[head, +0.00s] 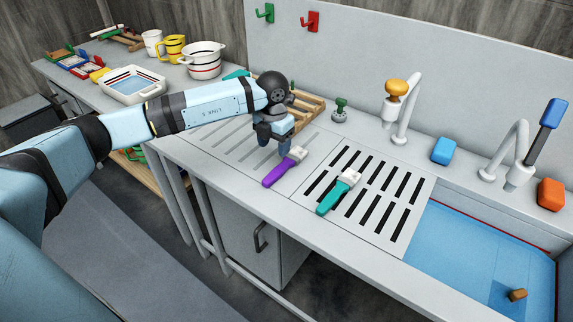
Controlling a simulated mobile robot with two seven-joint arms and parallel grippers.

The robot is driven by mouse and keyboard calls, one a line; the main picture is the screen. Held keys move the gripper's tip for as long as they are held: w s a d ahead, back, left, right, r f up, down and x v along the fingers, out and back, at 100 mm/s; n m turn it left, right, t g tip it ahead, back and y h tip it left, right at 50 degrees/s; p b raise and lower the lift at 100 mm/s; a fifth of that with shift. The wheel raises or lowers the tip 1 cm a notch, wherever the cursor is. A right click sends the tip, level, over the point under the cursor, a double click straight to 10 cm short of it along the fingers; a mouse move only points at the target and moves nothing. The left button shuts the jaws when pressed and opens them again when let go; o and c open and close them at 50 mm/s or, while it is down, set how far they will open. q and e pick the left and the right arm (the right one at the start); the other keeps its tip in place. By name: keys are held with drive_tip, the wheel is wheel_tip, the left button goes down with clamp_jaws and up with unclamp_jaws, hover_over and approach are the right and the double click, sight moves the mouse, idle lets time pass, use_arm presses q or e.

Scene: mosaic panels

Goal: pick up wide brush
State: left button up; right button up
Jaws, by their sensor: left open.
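Two brushes lie on the metal counter in the head view. One brush (280,172) has a purple handle and a pale head pointing up and right. The other brush (333,197) has a teal handle and a pale head, and lies on the slotted drain panel. I cannot tell for sure from their size which is the wide one. My left gripper (275,144) is open and points down just above and behind the purple brush's head, with nothing seen between its fingers. The exact gap to the brush is hard to judge. My right gripper is out of view.
A wooden rack (302,104) stands behind my left gripper. The blue sink basin (450,245) is at the right, with taps (402,120) and a blue sponge (443,150) behind. A white tub (132,85), pot (204,60) and mugs stand far left.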

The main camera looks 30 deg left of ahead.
sight(278, 170)
use_arm(q)
wheel_tip(278, 170, down, 4)
drive_tip(key=f, duration=0.3)
drive_tip(key=f+p, duration=0.1)
drive_tip(key=f, duration=0.1)
drive_tip(key=shift+w+d+f, duration=0.1)
drive_tip(key=shift+w+d, duration=0.15)
drive_tip(key=shift+d, duration=0.05)
drive_tip(key=c, duration=1)
